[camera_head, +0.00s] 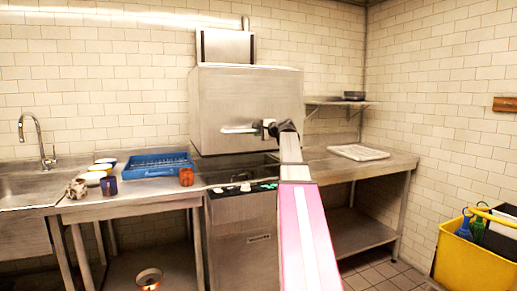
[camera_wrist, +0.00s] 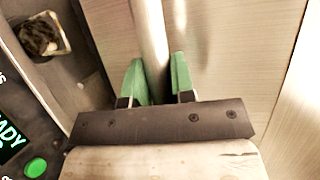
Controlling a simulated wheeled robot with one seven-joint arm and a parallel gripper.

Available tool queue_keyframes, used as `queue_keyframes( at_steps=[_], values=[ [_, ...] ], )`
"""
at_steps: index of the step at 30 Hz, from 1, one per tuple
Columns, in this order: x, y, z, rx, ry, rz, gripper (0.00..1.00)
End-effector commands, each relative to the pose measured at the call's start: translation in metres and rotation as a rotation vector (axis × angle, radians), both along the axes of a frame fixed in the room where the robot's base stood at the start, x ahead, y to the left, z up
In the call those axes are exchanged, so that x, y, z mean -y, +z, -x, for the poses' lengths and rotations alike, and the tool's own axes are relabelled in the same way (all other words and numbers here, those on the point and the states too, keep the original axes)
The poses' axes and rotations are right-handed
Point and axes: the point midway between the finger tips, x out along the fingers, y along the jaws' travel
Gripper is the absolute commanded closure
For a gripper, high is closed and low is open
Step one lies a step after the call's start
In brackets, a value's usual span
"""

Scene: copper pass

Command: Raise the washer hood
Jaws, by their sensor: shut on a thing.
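The washer hood (camera_head: 250,105) is a large steel box above the washer base (camera_head: 243,245) in the head view. Its lower edge stands above the counter, with a dark gap beneath it. A bar handle (camera_head: 236,130) runs along the lower front of the hood. My gripper (camera_head: 270,128) is at the right part of this handle, and my arm hides some of the area below. In the wrist view, the green fingertips of my gripper (camera_wrist: 158,80) are shut on the round handle bar (camera_wrist: 149,35), which passes between them.
A blue dish rack (camera_head: 155,166) and an orange cup (camera_head: 186,177) stand left of the washer, with several cups further left by the sink (camera_head: 28,188). A white tray (camera_head: 358,152) lies on the right counter. A yellow bucket (camera_head: 475,258) is at the right.

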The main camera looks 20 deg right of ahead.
Motion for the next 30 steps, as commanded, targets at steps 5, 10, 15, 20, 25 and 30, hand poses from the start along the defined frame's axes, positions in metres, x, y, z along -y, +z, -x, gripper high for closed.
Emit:
queue_keyframes(
  at_steps=[5,10,15,20,25,30],
  values=[
    [0.001,0.065,-0.003,0.007,0.0,-0.001,1.0],
    [0.001,0.122,-0.003,0.007,0.0,-0.001,1.0],
    [0.001,0.176,-0.003,0.006,0.0,-0.001,1.0],
    [0.001,0.217,-0.002,0.005,-0.001,-0.001,1.0],
    [0.001,0.245,-0.002,0.005,-0.001,-0.002,1.0],
    [0.001,0.259,-0.001,0.002,-0.002,-0.003,1.0]
  ],
)
